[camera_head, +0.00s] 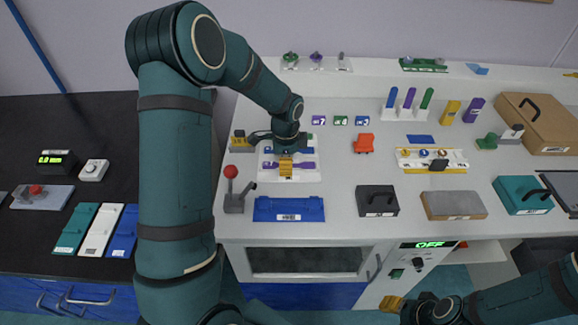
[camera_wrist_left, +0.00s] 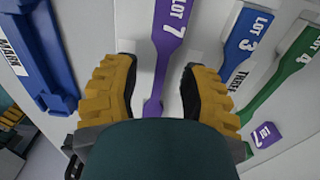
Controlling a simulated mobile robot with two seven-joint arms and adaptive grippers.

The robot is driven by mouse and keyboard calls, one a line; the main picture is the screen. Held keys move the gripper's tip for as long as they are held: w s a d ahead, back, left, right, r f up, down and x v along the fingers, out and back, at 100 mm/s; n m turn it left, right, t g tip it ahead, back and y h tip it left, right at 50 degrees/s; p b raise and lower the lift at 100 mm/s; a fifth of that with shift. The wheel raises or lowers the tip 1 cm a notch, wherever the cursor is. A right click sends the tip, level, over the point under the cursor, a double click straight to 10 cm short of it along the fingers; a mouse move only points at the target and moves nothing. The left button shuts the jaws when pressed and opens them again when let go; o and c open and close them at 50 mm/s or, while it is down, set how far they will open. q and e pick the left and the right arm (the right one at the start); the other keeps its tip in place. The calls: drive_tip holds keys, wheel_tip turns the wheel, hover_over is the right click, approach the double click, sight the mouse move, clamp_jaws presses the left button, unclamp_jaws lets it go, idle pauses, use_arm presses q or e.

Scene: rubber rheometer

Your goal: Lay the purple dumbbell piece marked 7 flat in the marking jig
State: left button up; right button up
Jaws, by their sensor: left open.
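The purple dumbbell piece marked 7 (camera_wrist_left: 169,35) lies flat on a white board (camera_head: 312,176); in the head view its end (camera_head: 306,165) shows beside my gripper. My left gripper (camera_head: 286,172) is over the board, pointing down. In the left wrist view its yellow fingers (camera_wrist_left: 158,88) are open, one on each side of the purple piece's narrow part, with gaps to it. I cannot tell how high they are above it. The blue marking jig (camera_head: 289,209) is in front of the board, and appears at left in the wrist view (camera_wrist_left: 36,55). My right gripper (camera_head: 391,303) is low, clear of the counter.
A blue piece marked 3 (camera_wrist_left: 247,40) and a green piece marked 4 (camera_wrist_left: 296,65) lie beside the purple one. A lever device with a red knob (camera_head: 232,190) stands left of the jig. A black box (camera_head: 377,201) is to its right. Counter between them is clear.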

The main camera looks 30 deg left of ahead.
use_arm(q)
drive_tip(key=shift+f, duration=0.25)
idle(0.4)
drive_tip(key=shift+c, duration=0.4)
clamp_jaws()
